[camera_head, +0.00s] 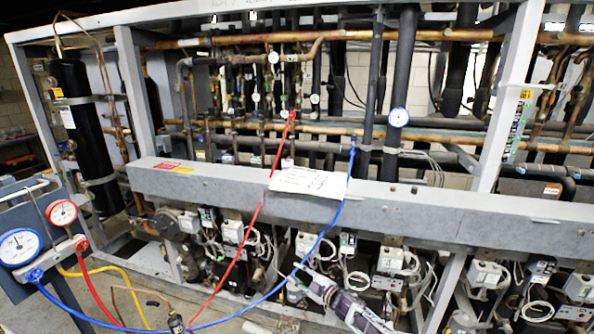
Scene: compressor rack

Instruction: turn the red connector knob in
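A gauge manifold (58,252) stands at the left, with a blue-rimmed gauge and a red-rimmed gauge. A small red knob (82,245) is on the manifold's right end, where the red hose starts, and a blue knob (34,275) is on its lower left. The red hose (245,235) runs up to a red connector (291,116) on the rack pipes. My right gripper (297,284) is low in the middle, beside the blue hose and well below the red connector. Its fingers are small and blend into the machinery, so their opening is unclear. My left gripper does not show.
The blue hose (335,215) rises to a blue connector (352,141) on the rack. A grey beam (400,208) with a white paper (310,182) crosses in front of the pipes. A yellow hose (120,275) hangs below the manifold. Compressors and cables crowd the lower rack.

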